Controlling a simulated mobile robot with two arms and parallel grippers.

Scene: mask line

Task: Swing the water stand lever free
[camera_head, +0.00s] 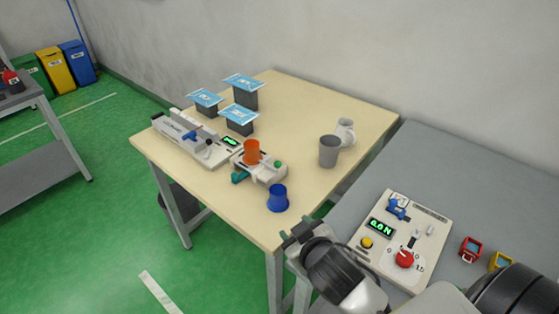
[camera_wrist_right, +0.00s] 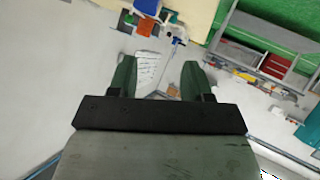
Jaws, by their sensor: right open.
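A small white stand (camera_head: 268,175) holding an orange cup (camera_head: 252,152) sits near the front of the wooden table. A green knob (camera_head: 278,164) shows on its right side, and a teal part at its lower left. I cannot tell for sure whether this is the water stand or which part is its lever. My right gripper (camera_head: 298,232) is at the table's front right corner, apart from the stand and below the blue cup (camera_head: 277,198). In the right wrist view the green fingers of my right gripper (camera_wrist_right: 158,80) are spread, with nothing between them. My left gripper is not in view.
A white device with a blue handle (camera_head: 190,135) stands left of the stand. Blue-topped blocks (camera_head: 243,85) stand behind. A grey cup (camera_head: 329,151) and white jug (camera_head: 345,132) are right. A panel (camera_head: 402,240) lies on the grey table.

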